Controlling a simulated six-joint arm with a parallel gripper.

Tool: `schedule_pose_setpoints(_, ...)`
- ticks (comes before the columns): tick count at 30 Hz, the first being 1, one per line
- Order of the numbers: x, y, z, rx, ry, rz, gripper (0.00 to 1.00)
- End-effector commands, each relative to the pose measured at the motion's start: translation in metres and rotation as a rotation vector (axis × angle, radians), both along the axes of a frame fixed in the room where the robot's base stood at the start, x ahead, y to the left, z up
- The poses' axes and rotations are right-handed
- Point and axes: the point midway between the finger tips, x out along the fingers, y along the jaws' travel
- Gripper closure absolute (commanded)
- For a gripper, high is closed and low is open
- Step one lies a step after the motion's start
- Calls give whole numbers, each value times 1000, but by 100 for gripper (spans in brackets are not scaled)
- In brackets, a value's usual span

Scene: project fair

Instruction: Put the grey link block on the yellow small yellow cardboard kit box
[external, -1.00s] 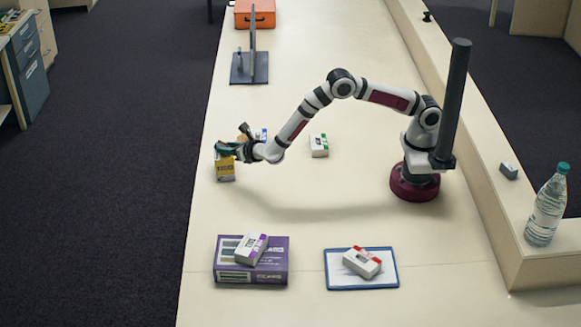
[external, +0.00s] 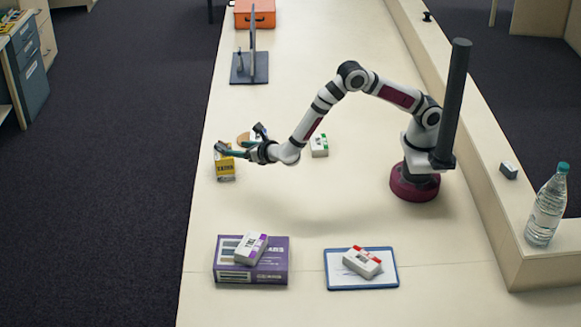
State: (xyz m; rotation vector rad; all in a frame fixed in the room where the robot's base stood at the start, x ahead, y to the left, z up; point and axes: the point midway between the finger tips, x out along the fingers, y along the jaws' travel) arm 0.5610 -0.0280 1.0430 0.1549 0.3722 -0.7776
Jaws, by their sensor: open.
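The small yellow cardboard kit box (external: 225,170) stands upright near the table's left edge. My gripper (external: 238,142) is open, its fingers spread just above and to the right of the box's top. One finger crosses the top of the box, so I cannot tell whether anything lies on it. I see nothing held between the fingers. I cannot tell for sure which block is the grey link block. A small grey block (external: 509,170) lies on the raised ledge at the right, well away from my gripper.
A pale block with purple marks (external: 251,248) lies on a purple box (external: 270,276). A red-marked block (external: 362,262) lies on a blue-rimmed tray (external: 340,284). A green-marked block (external: 319,150) lies mid-table. A round tan thing (external: 243,138) is partly hidden behind my gripper. A bottle (external: 546,208) stands right.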

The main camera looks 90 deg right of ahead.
Motion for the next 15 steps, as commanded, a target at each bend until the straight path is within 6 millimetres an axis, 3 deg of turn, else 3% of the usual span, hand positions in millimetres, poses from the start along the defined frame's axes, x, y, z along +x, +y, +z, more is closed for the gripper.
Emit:
schedule_pose_setpoints(3,-19,20,12,-1,-1,3,34)
schedule_pose_setpoints(9,-34,34,20,0,0,0,34)
schedule_pose_setpoints(13,-37,32,23,12,-7,-17,34)
schedule_pose_setpoints(15,-52,15,38,81,-49,-119,34)
